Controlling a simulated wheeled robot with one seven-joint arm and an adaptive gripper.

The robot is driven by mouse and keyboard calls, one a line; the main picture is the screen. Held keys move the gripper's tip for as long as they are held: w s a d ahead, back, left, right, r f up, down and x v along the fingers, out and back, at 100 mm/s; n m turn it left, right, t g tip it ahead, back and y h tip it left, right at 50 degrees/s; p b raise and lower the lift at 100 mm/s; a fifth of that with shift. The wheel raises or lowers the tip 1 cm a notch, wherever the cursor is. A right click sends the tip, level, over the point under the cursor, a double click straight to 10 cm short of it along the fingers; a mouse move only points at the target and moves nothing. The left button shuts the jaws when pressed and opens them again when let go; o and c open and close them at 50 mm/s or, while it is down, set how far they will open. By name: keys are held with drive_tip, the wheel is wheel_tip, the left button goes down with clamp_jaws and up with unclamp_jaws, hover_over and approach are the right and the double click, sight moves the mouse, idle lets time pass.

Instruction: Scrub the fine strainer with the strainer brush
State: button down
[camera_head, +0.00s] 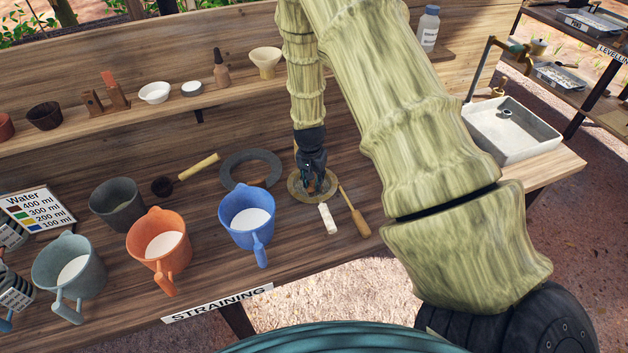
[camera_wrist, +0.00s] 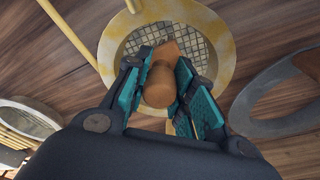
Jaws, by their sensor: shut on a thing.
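My gripper (camera_head: 314,184) points down over the fine strainer (camera_head: 297,192), a round tan-rimmed dish on the bench. In the wrist view the strainer (camera_wrist: 222,35) has a wide yellowish rim and a square mesh floor. My gripper (camera_wrist: 168,95) is shut on a brown wooden piece (camera_wrist: 160,80), which looks like the strainer brush. It covers the near part of the mesh. The brush's lower end is hidden, so I cannot tell whether it touches the mesh.
A grey ring (camera_head: 233,162) lies left of the strainer. A thin wooden-handled tool (camera_head: 357,217) and a small white piece (camera_head: 327,217) lie right and in front. A blue jug (camera_head: 236,204) stands front left. Another round mesh item (camera_wrist: 28,118) shows in the wrist view.

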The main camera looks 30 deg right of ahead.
drive_tip(key=shift+w+d, duration=0.3)
drive_tip(key=shift+w, duration=0.55)
drive_tip(key=shift+w+d, duration=0.25)
drive_tip(key=shift+w, duration=0.55)
drive_tip(key=shift+r, duration=0.1)
drive_tip(key=shift+s+a, duration=0.25)
drive_tip(key=shift+s, duration=0.4)
drive_tip(key=shift+s+a, duration=0.2)
drive_tip(key=shift+s, duration=0.45)
drive_tip(key=shift+s+a, duration=0.25)
drive_tip(key=shift+s, duration=0.4)
drive_tip(key=shift+f, duration=0.2)
drive_tip(key=shift+r+p, duration=0.1)
drive_tip(key=shift+p, duration=0.25)
drive_tip(key=shift+d, duration=0.1)
drive_tip(key=shift+w+d, duration=0.3)
drive_tip(key=shift+w, duration=0.7)
drive_tip(key=shift+w+d, duration=0.3)
drive_tip(key=shift+w, duration=0.65)
